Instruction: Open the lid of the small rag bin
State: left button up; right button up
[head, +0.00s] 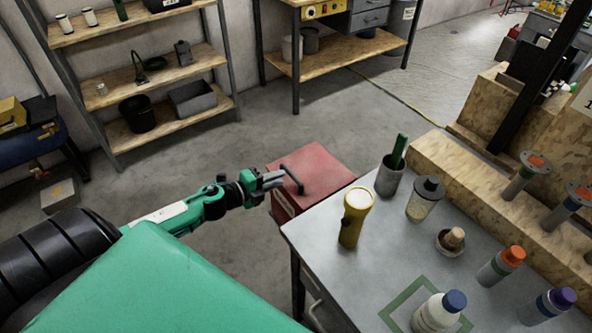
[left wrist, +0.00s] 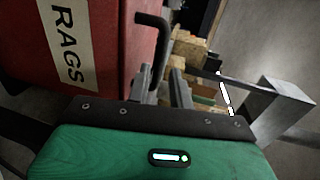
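The small rag bin (head: 325,168) is a red box beside the left edge of the grey workbench in the head view. Its lid looks shut and carries a dark bar handle (head: 293,179). In the left wrist view the red bin wall (left wrist: 110,35) bears a white "RAGS" label (left wrist: 70,45), and the black handle (left wrist: 160,45) runs down toward my fingers. My left gripper (head: 276,180) is at the handle's near side; its fingers (left wrist: 166,88) stand apart with the handle end around the gap between them. Whether they touch it is unclear. My right gripper is not in view.
Shelving (head: 150,85) stands behind at left. Floor behind the bin (head: 260,130) is clear.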

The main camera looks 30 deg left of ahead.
aim_at(296, 172)
pick_arm(q)
jog(key=shift+p+x, duration=0.7)
jog(key=shift+x, duration=3.05)
grip_shut()
